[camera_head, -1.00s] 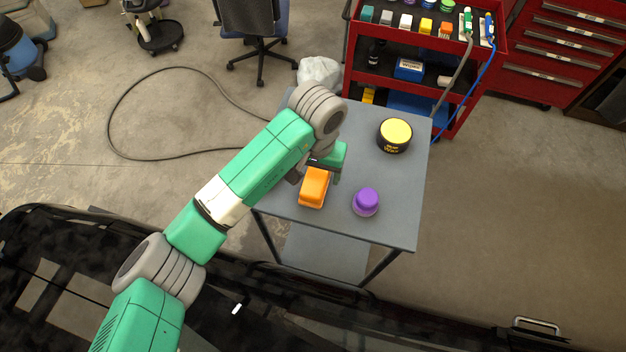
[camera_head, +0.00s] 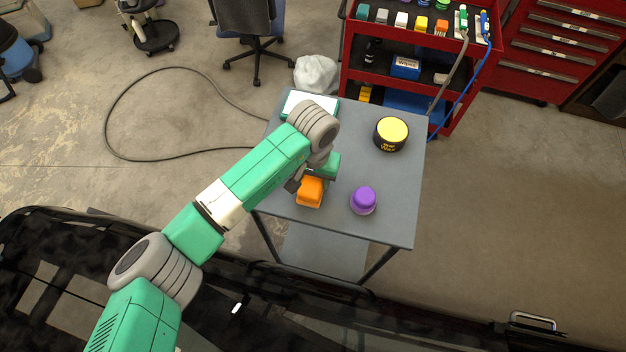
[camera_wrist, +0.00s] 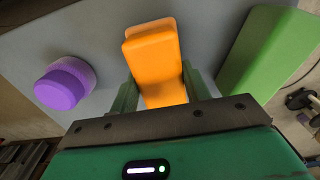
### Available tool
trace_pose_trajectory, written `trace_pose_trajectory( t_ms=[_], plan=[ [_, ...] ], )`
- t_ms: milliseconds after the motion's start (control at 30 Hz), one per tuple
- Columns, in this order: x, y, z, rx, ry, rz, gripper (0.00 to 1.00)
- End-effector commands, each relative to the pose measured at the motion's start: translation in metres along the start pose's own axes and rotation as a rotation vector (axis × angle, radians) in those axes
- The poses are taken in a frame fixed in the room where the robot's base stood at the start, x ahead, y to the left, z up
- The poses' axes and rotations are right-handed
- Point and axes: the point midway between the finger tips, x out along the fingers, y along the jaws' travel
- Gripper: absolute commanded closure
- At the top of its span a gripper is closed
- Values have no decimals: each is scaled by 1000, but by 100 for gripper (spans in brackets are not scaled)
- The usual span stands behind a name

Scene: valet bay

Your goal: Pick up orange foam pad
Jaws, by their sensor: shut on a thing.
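The orange foam pad (camera_head: 310,191) is at the near-left part of the grey table (camera_head: 392,215). It also shows in the wrist view (camera_wrist: 155,60), reaching in between the two fingers. My gripper (camera_wrist: 158,92) is shut on the pad, with a green finger against each side. In the head view my gripper (camera_head: 307,181) is over the far end of the pad, and my wrist hides part of it. I cannot tell whether the pad touches the table.
A purple round pad (camera_head: 363,200) stands close to the right. A yellow-lidded black wax tin (camera_head: 391,133) stands farther back. A white-topped green box (camera_head: 310,105) lies at the table's back left. A red tool cart (camera_head: 400,92) stands behind the table.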

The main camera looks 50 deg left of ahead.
Motion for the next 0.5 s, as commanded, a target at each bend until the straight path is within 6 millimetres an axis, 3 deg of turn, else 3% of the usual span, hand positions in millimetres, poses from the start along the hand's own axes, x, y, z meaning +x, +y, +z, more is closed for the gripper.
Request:
trace_pose_trajectory(
  t_ms=[267,467,500],
  plan=[
    [-7,0,0,1,0,0,76],
    [-34,1,0,1,2,2,76],
    [-34,1,7,1,-1,4,76]
  ],
)
